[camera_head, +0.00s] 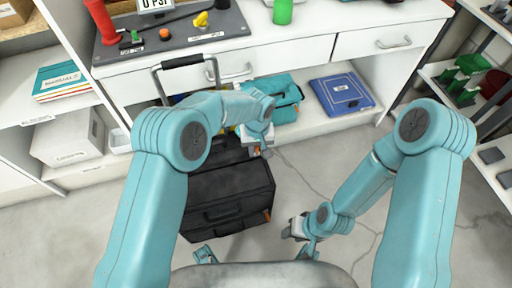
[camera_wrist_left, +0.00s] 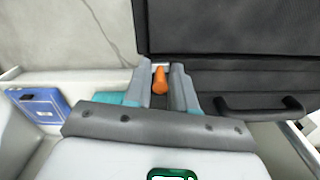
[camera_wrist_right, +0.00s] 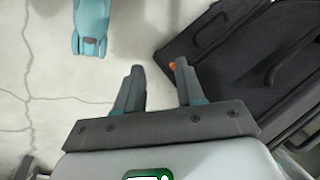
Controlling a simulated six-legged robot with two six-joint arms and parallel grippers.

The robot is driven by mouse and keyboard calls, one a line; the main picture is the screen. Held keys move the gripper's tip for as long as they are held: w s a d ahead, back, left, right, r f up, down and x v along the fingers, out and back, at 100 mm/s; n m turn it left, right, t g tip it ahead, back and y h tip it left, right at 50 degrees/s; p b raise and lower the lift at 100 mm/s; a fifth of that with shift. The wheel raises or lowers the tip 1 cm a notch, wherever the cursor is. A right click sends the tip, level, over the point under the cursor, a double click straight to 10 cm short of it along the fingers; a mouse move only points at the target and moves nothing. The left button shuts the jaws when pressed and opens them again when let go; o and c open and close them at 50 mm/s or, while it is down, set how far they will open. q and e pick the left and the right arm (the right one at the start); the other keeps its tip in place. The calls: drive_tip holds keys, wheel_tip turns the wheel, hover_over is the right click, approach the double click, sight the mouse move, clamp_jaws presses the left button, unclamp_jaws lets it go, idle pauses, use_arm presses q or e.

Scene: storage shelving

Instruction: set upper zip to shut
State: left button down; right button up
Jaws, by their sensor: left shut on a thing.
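A black suitcase (camera_head: 228,195) stands on the floor in the middle of the head view, with its long handle (camera_head: 168,65) raised. My left gripper (camera_head: 260,148) is at its upper right side. In the left wrist view, my left gripper (camera_wrist_left: 160,75) is shut on an orange zip pull (camera_wrist_left: 160,82), beside the suitcase (camera_wrist_left: 225,30). Another orange pull (camera_head: 267,214) shows lower on the suitcase's right side. My right gripper (camera_head: 290,232) is low, right of the suitcase. In the right wrist view, the right gripper (camera_wrist_right: 160,68) is open and empty, with the suitcase (camera_wrist_right: 225,45) beside it.
A white bench with drawers (camera_head: 370,42) stands behind the suitcase. A teal bag (camera_head: 285,95) and a blue case (camera_head: 342,93) lie on its lower shelf. Shelving stands at both sides. The floor (camera_head: 330,170) right of the suitcase is clear apart from my right arm.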

use_arm(q)
drive_tip(key=c, duration=1.2)
unclamp_jaws()
drive_tip(key=shift+w+d, duration=0.1)
drive_tip(key=shift+d, duration=0.15)
drive_tip(key=shift+o, duration=0.2)
drive_tip(key=shift+a, duration=0.1)
drive_tip(key=shift+r, duration=0.1)
wheel_tip(320, 180, up, 16)
drive_tip(key=p, duration=0.4)
drive_tip(key=shift+r, duration=0.1)
